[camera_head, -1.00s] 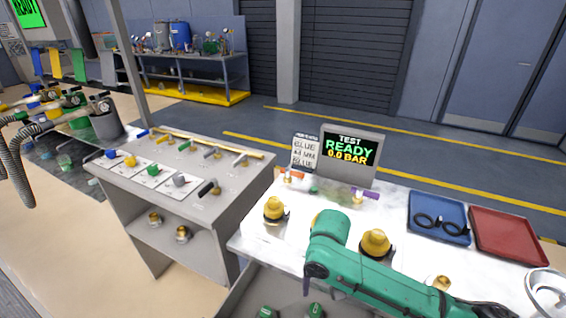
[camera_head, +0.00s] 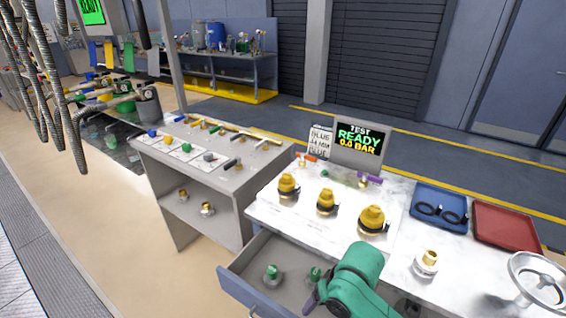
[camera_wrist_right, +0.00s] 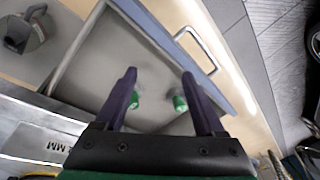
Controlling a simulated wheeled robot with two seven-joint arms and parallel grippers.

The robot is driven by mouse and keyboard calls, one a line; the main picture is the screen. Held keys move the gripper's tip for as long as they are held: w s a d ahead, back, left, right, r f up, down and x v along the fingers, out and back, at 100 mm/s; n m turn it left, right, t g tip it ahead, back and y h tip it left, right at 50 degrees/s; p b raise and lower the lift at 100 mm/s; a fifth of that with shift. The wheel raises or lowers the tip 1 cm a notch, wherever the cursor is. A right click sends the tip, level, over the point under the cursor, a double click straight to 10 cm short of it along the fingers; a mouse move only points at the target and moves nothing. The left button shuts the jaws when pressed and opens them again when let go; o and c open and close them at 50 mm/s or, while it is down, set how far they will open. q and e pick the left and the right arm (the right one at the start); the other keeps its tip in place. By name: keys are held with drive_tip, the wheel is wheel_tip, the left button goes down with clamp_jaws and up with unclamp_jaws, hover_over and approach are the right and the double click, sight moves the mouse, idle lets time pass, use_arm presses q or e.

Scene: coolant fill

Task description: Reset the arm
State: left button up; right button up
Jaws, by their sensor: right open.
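My right arm (camera_head: 358,275) is green and reaches in from the bottom of the head view, over the front edge of the white bench. My right gripper (camera_head: 312,301) has dark purple fingers and hangs at the open drawer (camera_head: 243,265). In the right wrist view, the right gripper (camera_wrist_right: 158,82) is open, its fingers apart over the drawer with nothing held between them. Two green-topped fittings (camera_wrist_right: 134,100) (camera_wrist_right: 180,103) lie in the drawer below the fingers. They also show in the head view (camera_head: 272,274) (camera_head: 315,274). My left gripper is not in view.
Several yellow fittings (camera_head: 326,202) stand on the bench. Behind them a test screen (camera_head: 359,143) reads READY, 0.0 BAR. A blue tray (camera_head: 425,195), a red tray (camera_head: 500,222) and a handwheel (camera_head: 540,280) are to the right. A grey valve stand (camera_head: 222,172) is at left.

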drive_tip(key=s+d+f+t+h, duration=0.2)
drive_tip(key=s+d, duration=0.8)
drive_tip(key=d, duration=0.4)
drive_tip(key=s+f+g, duration=0.1)
drive_tip(key=s+f, duration=0.2)
drive_tip(key=f, duration=2.2)
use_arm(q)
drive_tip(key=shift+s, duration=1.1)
use_arm(e)
drive_tip(key=s+d+f+g, duration=0.1)
drive_tip(key=s+d+f, duration=0.2)
drive_tip(key=s+f, duration=0.9)
drive_tip(key=s, duration=0.4)
drive_tip(key=shift+f+n, duration=0.4)
